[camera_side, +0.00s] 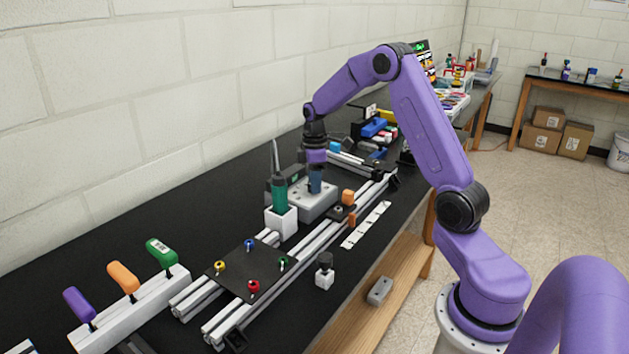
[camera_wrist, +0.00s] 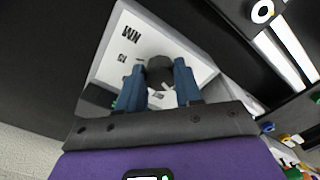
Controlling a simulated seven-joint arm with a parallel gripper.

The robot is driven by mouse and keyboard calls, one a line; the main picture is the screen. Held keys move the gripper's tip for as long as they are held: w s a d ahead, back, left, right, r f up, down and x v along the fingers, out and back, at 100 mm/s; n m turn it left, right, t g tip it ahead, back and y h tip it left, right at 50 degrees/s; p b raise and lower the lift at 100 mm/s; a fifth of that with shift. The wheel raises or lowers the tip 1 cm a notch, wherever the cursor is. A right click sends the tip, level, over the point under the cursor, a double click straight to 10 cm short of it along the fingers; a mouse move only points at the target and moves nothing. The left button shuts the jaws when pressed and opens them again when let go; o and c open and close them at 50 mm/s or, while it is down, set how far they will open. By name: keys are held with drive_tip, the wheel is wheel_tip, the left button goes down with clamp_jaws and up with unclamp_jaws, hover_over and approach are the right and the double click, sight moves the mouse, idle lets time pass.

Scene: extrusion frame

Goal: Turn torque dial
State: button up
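The torque dial (camera_wrist: 160,70) is a dark round knob on top of a light grey box (camera_wrist: 118,45) with "NM" lettering. In the wrist view, the two blue fingers of my gripper (camera_wrist: 159,78) stand on either side of the dial, spread about its width. I cannot tell whether they touch it. In the side view, my gripper (camera_side: 315,181) points down over the grey box (camera_side: 318,207), with its fingertips close to the box top. The dial is hidden there behind the fingers.
A green-handled tool (camera_side: 279,194) stands in a white holder (camera_side: 281,222) just left of the box. Aluminium rails (camera_side: 322,236) run along its front. A black plate (camera_side: 250,270) with coloured knobs lies nearer. The bench (camera_side: 130,225) is clear towards the wall.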

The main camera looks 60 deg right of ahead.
drive_tip(key=c, duration=0.4)
drive_tip(key=m, duration=0.4)
drive_tip(key=shift+m, duration=0.3)
drive_tip(key=m, duration=0.5)
drive_tip(key=shift+a, duration=0.15)
drive_tip(key=m, duration=0.5)
drive_tip(key=shift+m, duration=0.4)
drive_tip(key=m, duration=0.5)
drive_tip(key=shift+m, duration=0.3)
